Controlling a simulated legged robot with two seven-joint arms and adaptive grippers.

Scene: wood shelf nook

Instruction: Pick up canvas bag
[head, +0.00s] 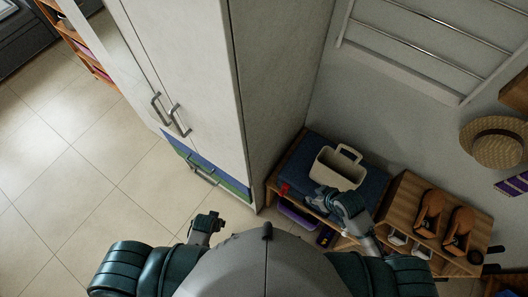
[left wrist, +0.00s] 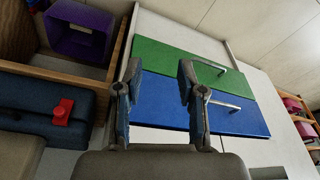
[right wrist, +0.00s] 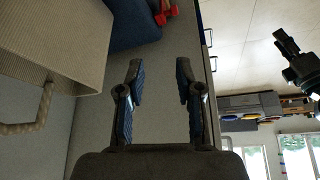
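The beige canvas bag (head: 327,176), open at the top with a loop handle, stands upright on a dark blue cushion (head: 368,184) on the low wooden bench. My right gripper (head: 322,192) is just in front of the bag, at its near side. The right wrist view shows the bag (right wrist: 55,40) and its rope-like handle at the left, outside the open, empty fingers (right wrist: 158,75). I cannot tell if they touch the bag. My left gripper (head: 207,218) is low at the left, away from the bag. Its fingers (left wrist: 158,75) are open and empty.
A tall white cabinet (head: 190,70) with green and blue drawers stands left of the bench. A red item (head: 284,189) lies at the cushion's left end, above a purple bin (head: 298,216). Brown shoes (head: 429,212) stand on wood at the right. The tiled floor at left is clear.

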